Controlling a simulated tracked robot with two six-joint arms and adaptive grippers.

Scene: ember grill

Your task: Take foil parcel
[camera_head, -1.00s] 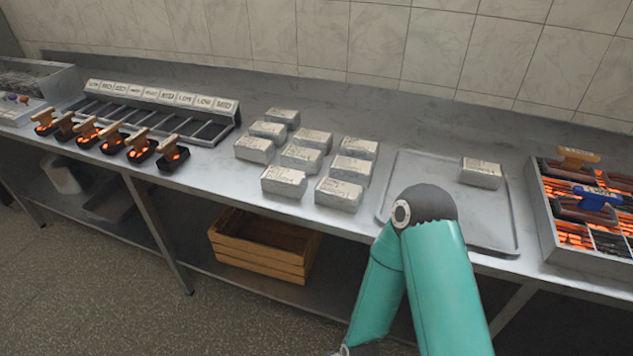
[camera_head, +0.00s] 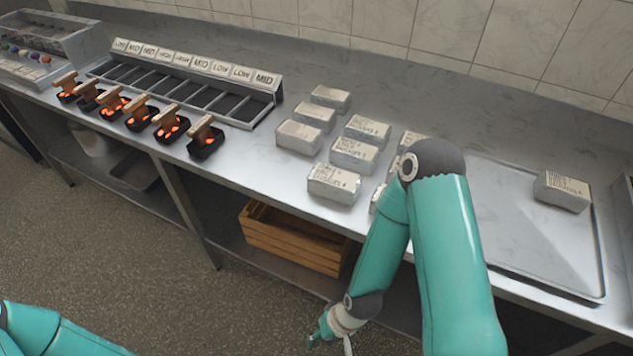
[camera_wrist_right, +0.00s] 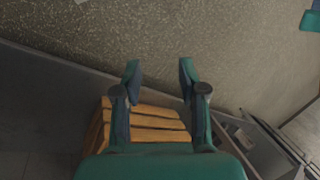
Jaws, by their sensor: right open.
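Several silver foil parcels with printed labels lie on the steel counter; the front one (camera_head: 334,184) sits left of my right arm, and others stand behind it. One or two are partly hidden by the arm. Another foil parcel (camera_head: 562,191) lies alone on the metal tray (camera_head: 530,262) at the right. My right gripper (camera_head: 328,338) is low in front of the counter, below its edge and apart from the parcels. In the right wrist view its fingers (camera_wrist_right: 158,73) are spread with nothing between them. Only a link of my left arm shows at lower left; its gripper is out of view.
A wooden crate (camera_head: 292,240) stands on the lower shelf, and also shows below the fingers in the right wrist view (camera_wrist_right: 150,125). Several small ember boxes (camera_head: 206,139) with wooden handles line the counter's left front, before a labelled slotted rack (camera_head: 190,88).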

